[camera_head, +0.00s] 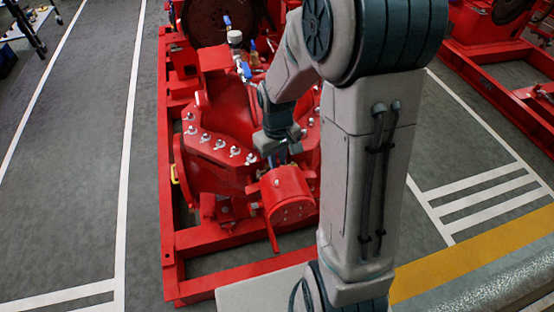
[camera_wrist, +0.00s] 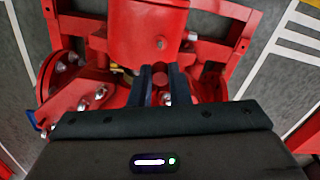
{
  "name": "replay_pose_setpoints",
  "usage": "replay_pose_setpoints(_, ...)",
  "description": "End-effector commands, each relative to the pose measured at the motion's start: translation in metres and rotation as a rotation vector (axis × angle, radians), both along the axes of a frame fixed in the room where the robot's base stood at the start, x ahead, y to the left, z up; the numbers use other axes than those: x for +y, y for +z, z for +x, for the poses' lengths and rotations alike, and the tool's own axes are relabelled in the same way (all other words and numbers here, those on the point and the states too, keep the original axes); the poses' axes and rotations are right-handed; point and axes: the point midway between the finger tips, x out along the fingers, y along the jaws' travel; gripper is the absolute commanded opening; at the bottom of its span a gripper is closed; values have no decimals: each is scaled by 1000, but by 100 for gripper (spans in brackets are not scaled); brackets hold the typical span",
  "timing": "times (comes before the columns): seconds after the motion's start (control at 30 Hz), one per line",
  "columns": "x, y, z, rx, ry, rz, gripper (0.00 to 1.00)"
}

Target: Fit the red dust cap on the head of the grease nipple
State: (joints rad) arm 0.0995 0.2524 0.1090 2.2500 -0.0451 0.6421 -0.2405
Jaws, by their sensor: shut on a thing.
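My gripper (camera_wrist: 161,76) shows in the wrist view with its two dark fingers close together around a small red round piece, the dust cap (camera_wrist: 160,79). In the head view my gripper (camera_head: 279,158) points down just behind the red cylindrical housing (camera_head: 288,197); the cap cannot be made out there. In the wrist view a small grey metal fitting (camera_wrist: 161,43) stands on the red housing (camera_wrist: 146,25), beyond the fingertips and apart from the cap. It may be the grease nipple, but it is too small to tell.
The red pump casing (camera_head: 222,118) carries several bolts around its flange, close to my gripper. The red base frame (camera_head: 169,235) surrounds the pump. Grey floor (camera_head: 75,170) with white lines lies clear at left. Another red machine (camera_head: 490,45) stands at the upper right.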

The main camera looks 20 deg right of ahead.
Motion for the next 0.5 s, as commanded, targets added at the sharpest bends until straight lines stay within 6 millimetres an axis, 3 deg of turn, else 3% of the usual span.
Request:
replay_pose_setpoints(0.23,0,1,0,0,12,0,0)
replay_pose_setpoints(0.4,-1,2,-1,0,113,0,0)
replay_pose_setpoints(0.5,-1,-13,-1,-1,121,-1,0)
